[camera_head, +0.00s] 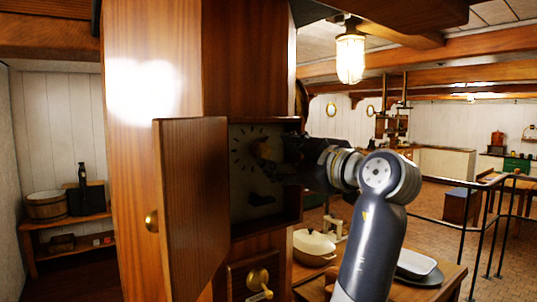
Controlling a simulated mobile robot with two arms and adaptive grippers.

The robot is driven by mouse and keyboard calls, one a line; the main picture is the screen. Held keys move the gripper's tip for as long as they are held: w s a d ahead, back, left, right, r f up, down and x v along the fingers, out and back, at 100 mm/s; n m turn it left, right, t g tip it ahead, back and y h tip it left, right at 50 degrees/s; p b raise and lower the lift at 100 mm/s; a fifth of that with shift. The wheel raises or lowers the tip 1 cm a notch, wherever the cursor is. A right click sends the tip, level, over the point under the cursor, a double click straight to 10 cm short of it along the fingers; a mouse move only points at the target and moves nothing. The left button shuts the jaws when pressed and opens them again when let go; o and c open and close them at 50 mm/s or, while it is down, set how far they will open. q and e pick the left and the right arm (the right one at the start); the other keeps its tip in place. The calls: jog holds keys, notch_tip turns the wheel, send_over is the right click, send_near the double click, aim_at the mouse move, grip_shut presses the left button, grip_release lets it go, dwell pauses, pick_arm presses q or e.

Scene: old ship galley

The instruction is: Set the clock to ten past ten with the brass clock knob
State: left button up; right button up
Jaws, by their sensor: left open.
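The clock dial (243,181) is dark and sits recessed in a tall wooden case, with tick marks around its upper left. A small brass-coloured piece (262,150), perhaps the clock knob, shows in front of the dial's upper part. My left gripper (276,157) is open, dark against the dial, with its fingers at or close to that piece. I cannot tell whether they touch it. The gripper hides the dial's right side, and the hands cannot be read. My right gripper is not in view.
The case door (190,200) stands open to the left, with a round brass door knob (151,221). A brass crank (259,282) is on the panel below the dial. A counter at lower right holds a lidded cream pot (313,247) and a tray (417,264).

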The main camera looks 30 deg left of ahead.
pick_arm(q)
jog(key=v, duration=0.6)
dwell(0.3)
